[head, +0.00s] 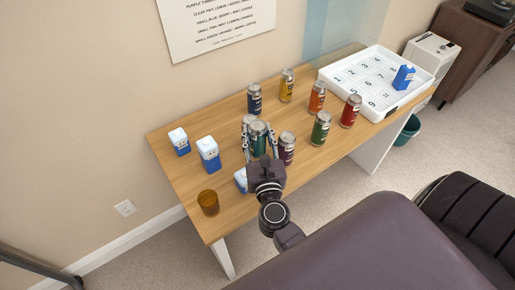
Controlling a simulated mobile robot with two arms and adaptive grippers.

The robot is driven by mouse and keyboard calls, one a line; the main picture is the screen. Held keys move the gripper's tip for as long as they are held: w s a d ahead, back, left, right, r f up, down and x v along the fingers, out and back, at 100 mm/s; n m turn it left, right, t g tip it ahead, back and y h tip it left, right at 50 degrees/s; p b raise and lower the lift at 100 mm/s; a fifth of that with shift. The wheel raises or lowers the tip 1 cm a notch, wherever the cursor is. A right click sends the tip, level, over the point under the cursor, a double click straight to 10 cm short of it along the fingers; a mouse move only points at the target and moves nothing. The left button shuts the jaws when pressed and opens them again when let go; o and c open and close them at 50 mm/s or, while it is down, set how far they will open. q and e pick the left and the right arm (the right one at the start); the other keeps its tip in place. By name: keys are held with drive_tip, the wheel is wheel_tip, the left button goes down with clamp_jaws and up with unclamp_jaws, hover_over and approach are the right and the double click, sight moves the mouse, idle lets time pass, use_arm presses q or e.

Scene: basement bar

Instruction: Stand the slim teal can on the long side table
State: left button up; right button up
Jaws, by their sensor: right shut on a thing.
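The slim teal can (257,142) is on or just above the wooden side table (235,207), towards its left half. It looks upright. My right gripper (259,134) reaches over the table's front edge, with its fingers closed on either side of the can. The gripper hides the lower part of the can, so I cannot tell whether its base touches the table. A silver-topped thing (248,119) shows just behind it. My left gripper is not in view.
Blue (254,99), yellow (287,86), orange (317,97), red (350,111), green (321,128) and purple (287,149) cans stand around. Blue-white cartons (208,154) and an amber glass (208,202) are left. A numbered white tray (334,84) holds a blue carton (404,77).

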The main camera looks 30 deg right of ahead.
sight(259, 150)
drive_tip(key=shift+f+b, duration=0.75)
drive_tip(key=shift+f, duration=1.5)
drive_tip(key=shift+f, duration=0.15)
drive_tip(key=o, duration=1.4)
